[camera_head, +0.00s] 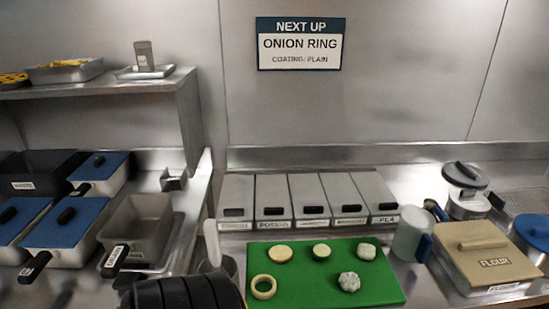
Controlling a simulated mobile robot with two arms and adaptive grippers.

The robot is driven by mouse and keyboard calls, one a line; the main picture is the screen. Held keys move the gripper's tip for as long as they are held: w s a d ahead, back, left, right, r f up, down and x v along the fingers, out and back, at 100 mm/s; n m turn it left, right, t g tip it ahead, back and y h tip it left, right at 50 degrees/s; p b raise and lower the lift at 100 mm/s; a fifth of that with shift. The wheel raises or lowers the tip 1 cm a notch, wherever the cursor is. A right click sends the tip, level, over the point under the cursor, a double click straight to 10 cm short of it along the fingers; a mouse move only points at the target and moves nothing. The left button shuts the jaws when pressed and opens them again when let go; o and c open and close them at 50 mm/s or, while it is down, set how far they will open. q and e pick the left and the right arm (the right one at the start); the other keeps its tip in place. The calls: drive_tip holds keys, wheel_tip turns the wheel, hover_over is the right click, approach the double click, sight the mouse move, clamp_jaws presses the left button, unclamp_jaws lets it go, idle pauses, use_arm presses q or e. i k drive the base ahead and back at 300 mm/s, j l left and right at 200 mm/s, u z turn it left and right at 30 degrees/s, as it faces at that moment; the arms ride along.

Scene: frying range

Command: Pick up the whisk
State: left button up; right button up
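I cannot clearly make out a whisk. A pale upright utensil handle (212,243) stands in a grey metal container (231,266) left of the green board; its lower end is hidden, so I cannot tell what tool it is. A black ribbed part at the bottom edge, in front of that container, looks like part of my arm. No fingertips of either gripper show.
A green board (382,289) holds several food pieces. Behind it stand several labelled lidded bins (274,195). A jug (410,238), a flour box (480,250) and a lidded pot (466,190) are right. Fryer baskets (140,222) are left, below a shelf (120,83).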

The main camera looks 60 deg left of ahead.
sight(210, 228)
drive_tip(key=u, duration=2.45)
